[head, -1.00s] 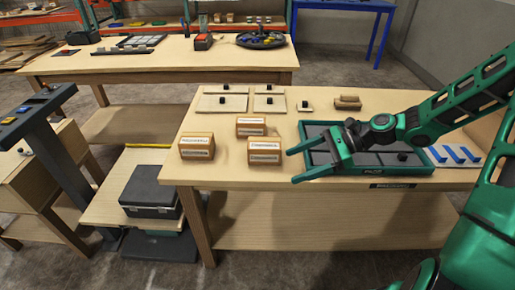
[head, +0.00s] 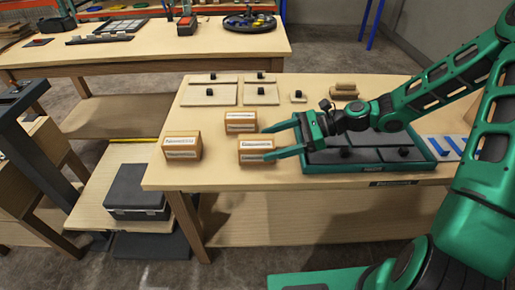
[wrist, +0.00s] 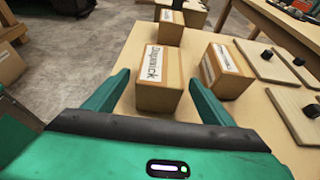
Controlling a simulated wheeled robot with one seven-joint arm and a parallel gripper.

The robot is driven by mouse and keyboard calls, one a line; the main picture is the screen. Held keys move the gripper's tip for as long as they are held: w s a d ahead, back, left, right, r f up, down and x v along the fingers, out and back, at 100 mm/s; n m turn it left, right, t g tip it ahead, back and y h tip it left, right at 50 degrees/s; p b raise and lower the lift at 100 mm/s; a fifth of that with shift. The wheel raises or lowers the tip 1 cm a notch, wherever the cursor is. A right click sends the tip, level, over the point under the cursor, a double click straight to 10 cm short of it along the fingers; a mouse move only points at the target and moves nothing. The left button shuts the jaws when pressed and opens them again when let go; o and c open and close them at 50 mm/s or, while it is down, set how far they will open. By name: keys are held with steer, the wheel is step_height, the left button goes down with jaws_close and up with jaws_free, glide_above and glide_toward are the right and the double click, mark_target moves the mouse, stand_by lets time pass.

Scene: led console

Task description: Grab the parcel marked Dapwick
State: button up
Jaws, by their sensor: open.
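The parcel marked Dapwick is a tan box with a white label, readable in the wrist view (wrist: 172,84). In the head view it is the front right parcel (head: 256,146), where its label is too small to read. My gripper (head: 268,142) is open at the parcel's right end. In the wrist view, the fingers (wrist: 159,80) show on either side of the box, with gaps between them and it. Nothing is held. Two similar parcels stand nearby: one at the left (head: 182,146) and one behind (head: 240,122).
The workbench (head: 222,178) is bare in front of the parcels. A green-rimmed tray (head: 370,179) lies under my arm. Flat boards with black knobs (head: 208,95) and a wooden block (head: 344,88) lie behind. In the wrist view, the right-hand parcel (wrist: 230,80) stands close beside the right finger.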

mark_target(256, 147)
steer(key=shift+x, duration=2.8)
steer(key=shift+d, duration=0.1)
steer(key=c, duration=1.4)
